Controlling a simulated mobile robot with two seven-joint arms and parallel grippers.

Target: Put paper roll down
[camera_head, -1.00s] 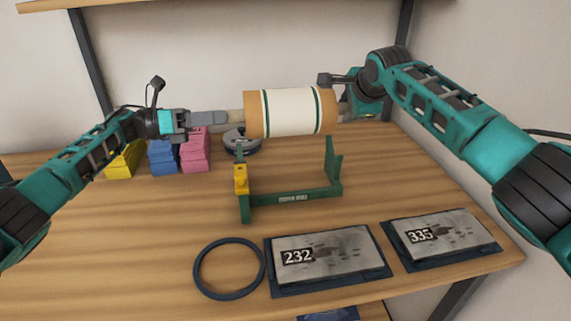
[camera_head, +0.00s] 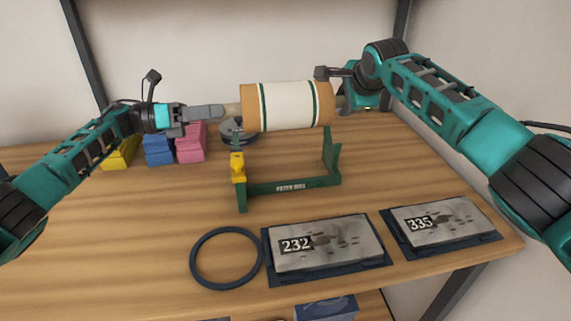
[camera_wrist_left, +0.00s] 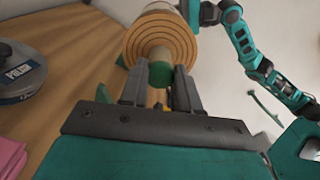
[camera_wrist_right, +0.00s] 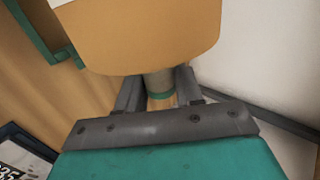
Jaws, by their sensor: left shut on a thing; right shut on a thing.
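The paper roll (camera_head: 288,106) is white with green bands and wide tan ends, on a rod that sticks out at both sides. It is held level in the air above the green stand (camera_head: 290,187). My left gripper (camera_head: 228,110) is shut on the rod's left end, which also shows in the left wrist view (camera_wrist_left: 160,74). My right gripper (camera_head: 343,102) is shut on the rod's right end, seen in the right wrist view (camera_wrist_right: 159,84). The stand has two uprights and a yellow part (camera_head: 238,167) on its left upright. The roll hides some of the upright tops.
Two number plates, 232 (camera_head: 325,243) and 335 (camera_head: 440,222), lie at the front right beside a dark ring (camera_head: 227,258). Yellow (camera_head: 120,153), blue (camera_head: 158,149) and pink (camera_head: 191,142) stacks and a round grey item (camera_head: 237,130) stand behind. The left front table is clear.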

